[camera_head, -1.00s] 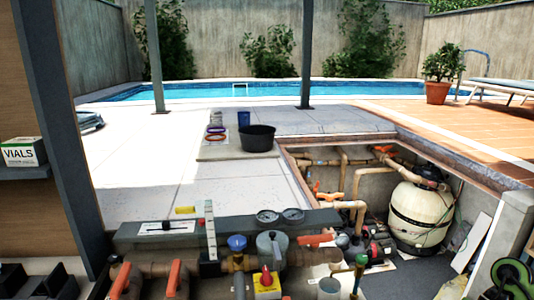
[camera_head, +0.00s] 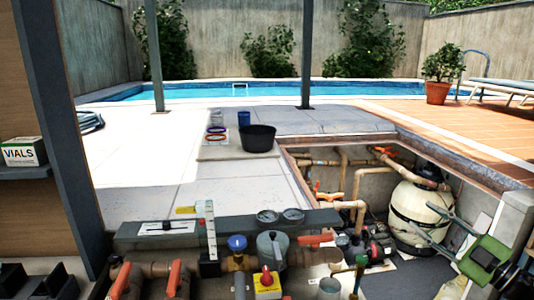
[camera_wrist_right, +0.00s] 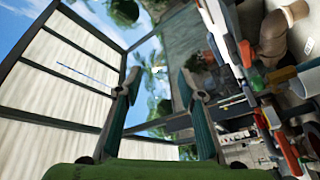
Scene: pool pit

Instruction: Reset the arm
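My right gripper (camera_head: 421,218) is at the lower right of the head view, in front of the pit and the cream filter tank (camera_head: 405,215). Its body is green and its two fingers point up and to the left, spread apart. In the right wrist view the gripper (camera_wrist_right: 161,85) is open, with two teal-grey fingers standing well apart and nothing between them. My left gripper is not in view.
Pipes with orange-red valve handles (camera_head: 174,277) and gauges (camera_head: 268,216) stand along the near pit edge. A black bowl (camera_head: 257,139) rests on the deck beyond. A potted plant (camera_head: 438,92) stands at the right.

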